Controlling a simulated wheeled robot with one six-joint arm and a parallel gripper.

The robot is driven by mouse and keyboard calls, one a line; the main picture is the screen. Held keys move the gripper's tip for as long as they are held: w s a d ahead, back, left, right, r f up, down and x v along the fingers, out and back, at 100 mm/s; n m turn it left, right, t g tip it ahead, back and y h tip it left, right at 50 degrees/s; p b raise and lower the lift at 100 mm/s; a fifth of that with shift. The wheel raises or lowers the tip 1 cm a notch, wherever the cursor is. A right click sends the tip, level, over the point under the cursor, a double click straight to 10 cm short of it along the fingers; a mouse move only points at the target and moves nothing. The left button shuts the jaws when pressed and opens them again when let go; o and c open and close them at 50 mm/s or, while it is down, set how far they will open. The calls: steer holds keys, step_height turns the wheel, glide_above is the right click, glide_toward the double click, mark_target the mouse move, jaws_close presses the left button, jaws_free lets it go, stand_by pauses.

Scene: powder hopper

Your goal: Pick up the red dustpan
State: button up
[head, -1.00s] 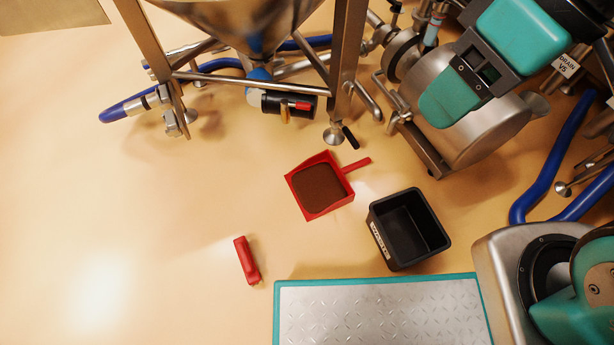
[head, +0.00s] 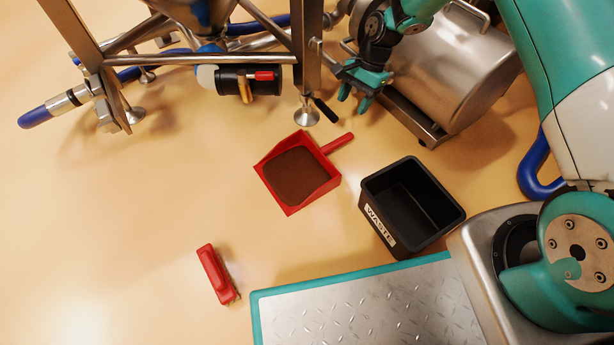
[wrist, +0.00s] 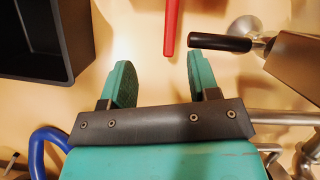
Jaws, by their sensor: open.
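The red dustpan (head: 322,178) lies on the floor in the head view, filled with brown powder (head: 295,174). Its handle points up and to the right, toward my gripper (head: 356,96). My gripper is open and empty, up and to the right of the handle tip and apart from it. In the wrist view the two teal fingers of my gripper (wrist: 158,80) are spread, and the end of the red dustpan handle (wrist: 171,30) shows just beyond and between them. The pan itself is out of the wrist view.
A black waste bin (head: 432,221) stands right of the dustpan. A red brush (head: 214,274) lies at lower left. A steel stand leg with its round foot (head: 306,116) and a black lever (head: 325,110) is close to the handle. Floor left of the dustpan is clear.

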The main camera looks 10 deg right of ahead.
mark_target(346, 136)
steer(key=f+m, duration=0.1)
steer(key=f, duration=0.3)
steer(key=w+d+f+m, duration=0.1)
steer(key=f, duration=0.3)
steer(key=w+f, duration=0.1)
steer(key=f, duration=0.2)
steer(key=shift+d+f+m, duration=0.3)
steer(key=shift+f+m, duration=0.1)
steer(key=shift+a+f+y+b, duration=0.15)
steer(key=shift+f+b, duration=0.2)
steer(key=shift+f, duration=0.2)
steer(key=shift+a+f+y+b, duration=0.15)
steer(key=shift+f+b, duration=0.15)
steer(key=shift+f, duration=0.2)
steer(key=b+x, duration=0.5)
steer(key=shift+f, duration=0.25)
steer(key=shift+r, duration=0.1)
jaws_close()
steer(key=shift+r, duration=0.1)
